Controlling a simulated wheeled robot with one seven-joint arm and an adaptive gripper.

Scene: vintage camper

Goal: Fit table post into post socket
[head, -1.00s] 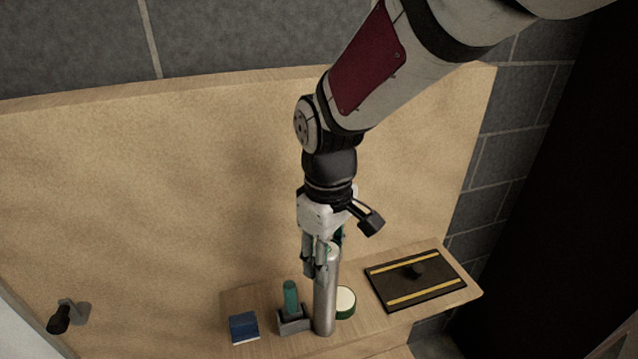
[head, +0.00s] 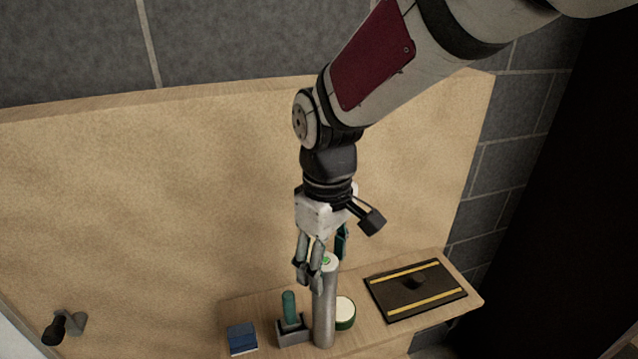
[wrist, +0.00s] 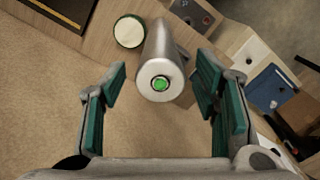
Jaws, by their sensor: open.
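The table post is a silver upright cylinder (head: 324,310) with a green spot on its top; it also shows end-on in the wrist view (wrist: 161,75). It stands upright at the front of the wooden shelf. My gripper (head: 319,270) is above it, pointing down. In the wrist view the open fingers (wrist: 160,88) are on either side of the post's top, with gaps at both sides, and hold nothing. I cannot make out a socket around the post's foot, so I cannot tell whether it is seated.
Left of the post stand a grey block (head: 293,333) with a green cylinder (head: 290,305) and a blue box (head: 242,340). A white-topped green round tin (head: 345,312) is close at its right. A dark plate with yellow stripes (head: 415,290) lies further right. A wood panel (head: 180,190) rises behind.

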